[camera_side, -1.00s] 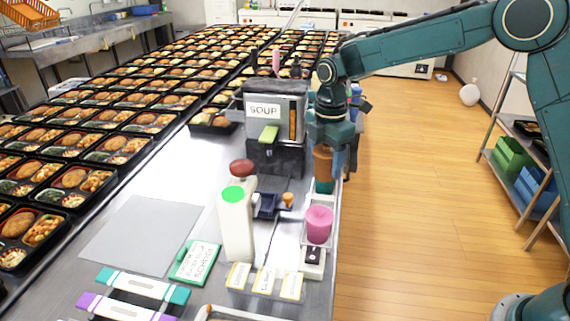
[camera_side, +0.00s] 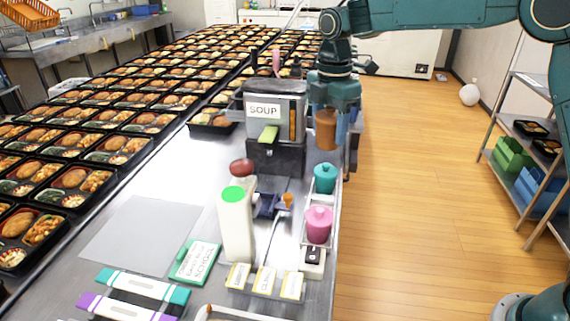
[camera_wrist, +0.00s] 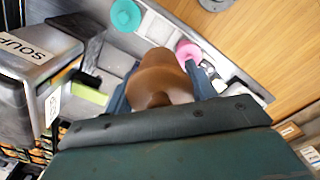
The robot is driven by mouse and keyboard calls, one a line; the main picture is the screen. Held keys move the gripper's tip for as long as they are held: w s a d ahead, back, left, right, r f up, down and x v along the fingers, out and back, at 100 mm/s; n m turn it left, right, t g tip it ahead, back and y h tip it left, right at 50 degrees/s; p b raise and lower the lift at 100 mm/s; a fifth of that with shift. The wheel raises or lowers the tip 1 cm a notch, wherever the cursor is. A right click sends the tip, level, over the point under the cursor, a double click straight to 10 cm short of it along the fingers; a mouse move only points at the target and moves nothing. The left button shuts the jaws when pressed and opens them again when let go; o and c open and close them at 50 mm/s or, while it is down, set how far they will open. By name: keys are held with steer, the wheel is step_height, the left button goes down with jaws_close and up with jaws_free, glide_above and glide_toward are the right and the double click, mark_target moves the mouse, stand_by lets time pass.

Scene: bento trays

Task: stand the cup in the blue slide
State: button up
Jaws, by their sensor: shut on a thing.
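My gripper (camera_side: 327,108) is shut on a brown cup (camera_side: 326,130) and holds it in the air, roughly upright, above the right edge of the steel counter. In the wrist view the brown cup (camera_wrist: 160,75) sits between the two blue fingers of my gripper (camera_wrist: 162,92). A small dark blue piece (camera_side: 264,206), which may be the blue slide, lies on the counter behind the white bottle and is partly hidden. It is lower and to the left of the cup, apart from it.
A teal lidded jar (camera_side: 325,180) and a pink lidded jar (camera_side: 318,224) stand along the counter's right edge. A soup machine (camera_side: 275,112) is left of my gripper. A white bottle with a green cap (camera_side: 236,225) and a small orange piece (camera_side: 287,200) are nearby.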

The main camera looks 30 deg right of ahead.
steer(key=shift+w+a, duration=0.1)
steer(key=shift+w+a+r, duration=0.15)
steer(key=shift+w+a, duration=0.1)
steer(key=shift+w, duration=0.2)
steer(key=w+a+r, duration=0.1)
steer(key=w+a, duration=0.7)
steer(key=a, duration=0.3)
steer(key=shift+w+a+r, duration=0.15)
steer(key=shift+a+r, duration=0.1)
steer(key=shift+a, duration=0.05)
step_height(320, 180, down, 14)
steer(key=shift+f, duration=0.15)
stand_by(0.8)
steer(key=shift+f, duration=0.1)
steer(key=shift+f, duration=2.75)
steer(key=shift+f, duration=0.15)
